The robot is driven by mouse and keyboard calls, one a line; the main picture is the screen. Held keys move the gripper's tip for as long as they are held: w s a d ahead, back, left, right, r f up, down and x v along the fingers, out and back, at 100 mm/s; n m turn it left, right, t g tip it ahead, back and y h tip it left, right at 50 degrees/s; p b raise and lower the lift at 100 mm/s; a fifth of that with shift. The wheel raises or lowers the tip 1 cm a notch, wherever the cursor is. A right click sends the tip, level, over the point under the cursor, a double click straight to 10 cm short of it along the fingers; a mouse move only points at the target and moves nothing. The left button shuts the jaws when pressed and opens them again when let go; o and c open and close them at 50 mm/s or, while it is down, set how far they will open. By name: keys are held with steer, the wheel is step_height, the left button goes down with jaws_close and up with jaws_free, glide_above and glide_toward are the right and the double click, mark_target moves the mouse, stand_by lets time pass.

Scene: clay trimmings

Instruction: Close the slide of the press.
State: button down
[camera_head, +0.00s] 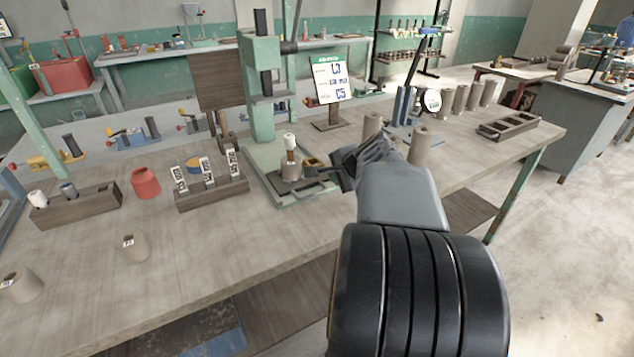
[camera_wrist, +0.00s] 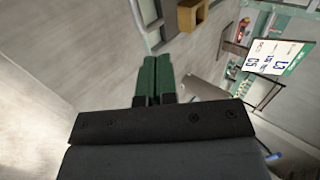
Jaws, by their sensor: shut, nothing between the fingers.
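The green press (camera_head: 262,60) stands on the workbench, its base plate (camera_head: 262,188) under the column. A dark slide with a small brass-coloured block (camera_head: 312,163) lies low on the base and extends right. A round holder with a white-topped peg (camera_head: 290,147) stands left of the block. My gripper (camera_head: 338,172) is just right of the slide, its fingers together and empty. In the wrist view the shut green fingers (camera_wrist: 150,60) point toward the base, with the brass-coloured block (camera_wrist: 192,14) beyond them. I cannot tell whether they touch the slide.
A sign (camera_head: 331,78) stands behind the press. A label rack (camera_head: 211,193) stands left of the base. Several clay-coloured cylinders (camera_head: 420,145) stand near my arm at right, with a dark tray (camera_head: 508,125) beyond.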

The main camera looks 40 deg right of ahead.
mark_target(317, 180)
steer(key=b+x, duration=0.1)
steer(key=x, duration=0.8)
steer(key=shift+d+f, duration=0.1)
steer(key=shift+d, duration=0.1)
steer(key=w, duration=0.3)
steer(key=shift+d, duration=0.2)
steer(key=shift+w+d, duration=0.1)
steer(key=shift+w, duration=0.5)
